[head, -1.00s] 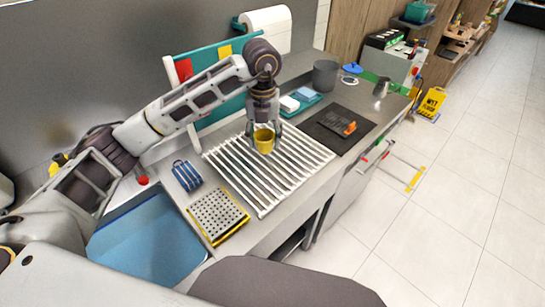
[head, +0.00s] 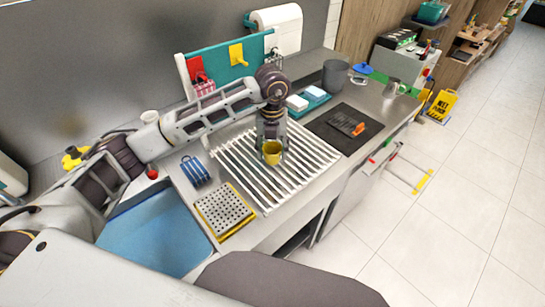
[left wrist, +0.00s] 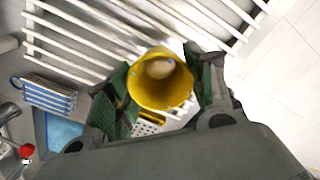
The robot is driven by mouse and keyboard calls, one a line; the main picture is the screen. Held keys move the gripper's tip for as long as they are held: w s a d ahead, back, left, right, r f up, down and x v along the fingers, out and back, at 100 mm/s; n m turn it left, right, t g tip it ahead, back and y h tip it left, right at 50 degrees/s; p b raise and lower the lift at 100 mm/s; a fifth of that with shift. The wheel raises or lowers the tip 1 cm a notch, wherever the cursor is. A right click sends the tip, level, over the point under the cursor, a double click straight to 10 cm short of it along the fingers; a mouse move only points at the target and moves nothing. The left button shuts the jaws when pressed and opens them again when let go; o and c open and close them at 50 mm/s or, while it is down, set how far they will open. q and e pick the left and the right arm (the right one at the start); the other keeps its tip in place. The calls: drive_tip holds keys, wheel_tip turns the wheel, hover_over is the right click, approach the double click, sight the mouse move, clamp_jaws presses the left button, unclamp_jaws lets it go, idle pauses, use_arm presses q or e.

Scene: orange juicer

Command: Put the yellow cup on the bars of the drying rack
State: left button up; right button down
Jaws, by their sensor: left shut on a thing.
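The yellow cup (head: 272,153) is in my left gripper (head: 271,143), over the white bars of the drying rack (head: 300,172) in the head view. In the left wrist view, the green-padded fingers of the left gripper (left wrist: 160,98) are shut on the sides of the yellow cup (left wrist: 160,90), whose open mouth faces the camera. Something pale shows inside the cup. The rack bars (left wrist: 85,40) show behind it. I cannot tell whether the cup's base touches the bars. My right gripper is not in view.
A perforated tray with a yellow edge (head: 224,211) and a blue striped holder (head: 195,171) lie left of the rack, near the blue basin (head: 155,235). A black mat (head: 343,128) with an orange-handled tool lies to the right. A grey bin (head: 335,75) stands behind.

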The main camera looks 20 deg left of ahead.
sight(272, 159)
use_arm(q)
drive_tip(key=shift+f, duration=2.1)
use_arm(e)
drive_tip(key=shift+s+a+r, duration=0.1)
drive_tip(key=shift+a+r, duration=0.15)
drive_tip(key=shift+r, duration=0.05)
use_arm(q)
drive_tip(key=shift+f, duration=0.15)
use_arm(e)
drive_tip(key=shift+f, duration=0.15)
use_arm(q)
drive_tip(key=o, duration=1)
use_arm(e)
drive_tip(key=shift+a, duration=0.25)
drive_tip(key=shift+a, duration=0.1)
